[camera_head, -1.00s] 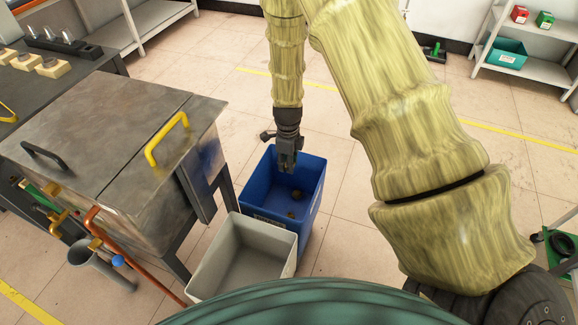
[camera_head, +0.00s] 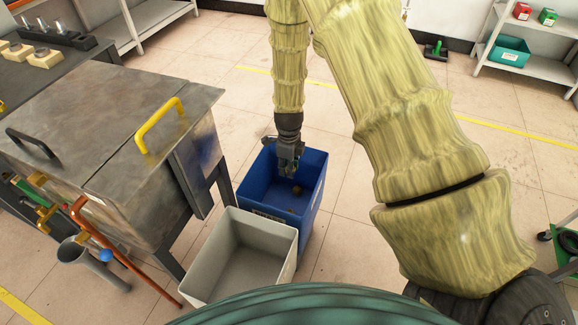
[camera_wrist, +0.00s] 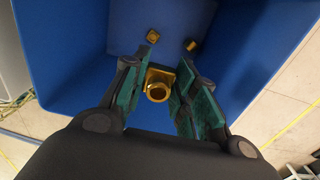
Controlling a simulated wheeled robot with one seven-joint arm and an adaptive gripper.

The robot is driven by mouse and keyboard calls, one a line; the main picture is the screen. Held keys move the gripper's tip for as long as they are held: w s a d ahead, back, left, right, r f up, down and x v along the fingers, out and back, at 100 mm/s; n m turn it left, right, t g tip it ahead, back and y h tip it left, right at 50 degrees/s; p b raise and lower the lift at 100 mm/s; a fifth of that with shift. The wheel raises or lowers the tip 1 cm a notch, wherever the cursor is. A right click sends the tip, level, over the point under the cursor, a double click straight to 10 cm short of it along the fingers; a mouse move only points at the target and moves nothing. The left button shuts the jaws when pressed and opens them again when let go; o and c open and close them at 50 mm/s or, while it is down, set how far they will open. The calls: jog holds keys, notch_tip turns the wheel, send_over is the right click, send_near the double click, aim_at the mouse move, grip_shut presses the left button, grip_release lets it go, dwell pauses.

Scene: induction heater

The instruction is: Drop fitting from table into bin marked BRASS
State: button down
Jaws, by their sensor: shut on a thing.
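A blue bin (camera_head: 308,207) stands on the floor; its marking is too small to read in the head view. My gripper (camera_head: 287,172) points down into the bin's mouth. In the wrist view my gripper (camera_wrist: 160,95) has its green-padded fingers shut on a brass-coloured fitting (camera_wrist: 158,84) with a round opening. The blue bin (camera_wrist: 235,75) surrounds the fitting in that view. Two small brass pieces, one at the left (camera_wrist: 152,36) and one at the right (camera_wrist: 191,45), lie in the bin below.
A grey bin (camera_head: 222,272), empty as far as I see, stands beside the blue bin, nearer to me. A metal cabinet (camera_head: 100,110) with a yellow handle (camera_head: 160,124) stands at the left, close to both bins.

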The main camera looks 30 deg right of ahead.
jog(key=c, duration=1.1)
grip_release()
jog(key=shift+o, duration=0.2)
notch_tip(320, 180, up, 12)
